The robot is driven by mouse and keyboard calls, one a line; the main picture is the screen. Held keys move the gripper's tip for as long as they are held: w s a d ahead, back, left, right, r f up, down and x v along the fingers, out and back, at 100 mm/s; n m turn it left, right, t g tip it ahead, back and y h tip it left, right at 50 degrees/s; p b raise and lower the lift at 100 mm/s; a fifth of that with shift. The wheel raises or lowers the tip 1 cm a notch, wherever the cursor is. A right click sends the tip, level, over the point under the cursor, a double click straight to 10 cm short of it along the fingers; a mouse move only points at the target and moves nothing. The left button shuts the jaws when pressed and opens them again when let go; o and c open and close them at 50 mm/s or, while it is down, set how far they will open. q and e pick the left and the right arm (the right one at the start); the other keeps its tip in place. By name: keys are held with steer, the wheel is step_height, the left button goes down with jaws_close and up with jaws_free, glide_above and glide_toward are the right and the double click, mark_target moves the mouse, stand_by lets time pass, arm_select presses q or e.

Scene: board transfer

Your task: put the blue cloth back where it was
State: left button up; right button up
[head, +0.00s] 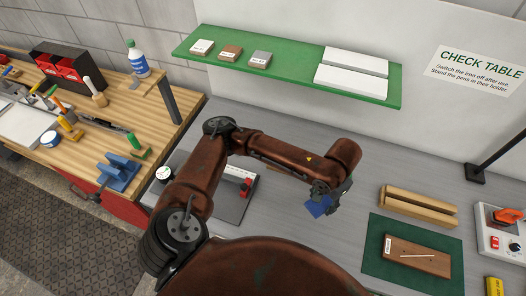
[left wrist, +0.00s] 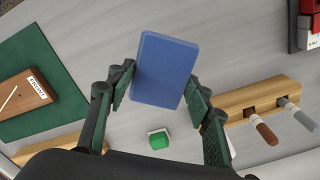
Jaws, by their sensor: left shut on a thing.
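The blue cloth (left wrist: 165,70) is a flat rectangle, held between the fingers of my left gripper (left wrist: 163,92) in the left wrist view. In the head view my left gripper (head: 330,193) hangs over the grey table, with a small part of the blue cloth (head: 318,207) showing below it. The gripper is shut on the cloth, and the cloth appears to be above the tabletop. Most of it is hidden by the gripper in the head view. My right gripper is in neither view.
A green mat (head: 376,267) with a brown board (head: 418,262) lies at the right, below a wooden rack (head: 420,205). In the left wrist view a small green block (left wrist: 158,140) and a wooden pen holder (left wrist: 245,100) are near. A green shelf (head: 300,78) is behind.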

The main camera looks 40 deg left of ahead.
arm_select(q)
steer(key=a+r+m+p, duration=0.2)
steer(key=a+m+p, duration=0.7)
steer(key=a+m, duration=1.75)
steer(key=w+a+f, duration=0.2)
steer(key=w+a+f+m+p, duration=0.1)
steer(key=w+a+f, duration=0.1)
steer(key=w+f, duration=0.1)
steer(key=w+a+f+m+p, duration=0.1)
steer(key=w+a+f, duration=0.1)
steer(key=a+f, duration=0.1)
steer(key=shift+w+a+f, duration=0.1)
steer(key=shift+w+f, duration=0.1)
steer(key=shift+f, duration=0.05)
steer(key=shift+w+a+f, duration=0.3)
steer(key=shift+a+f, duration=0.15)
steer(key=shift+f, duration=0.2)
step_height(320, 180, down, 3)
steer(key=shift+m, duration=0.25)
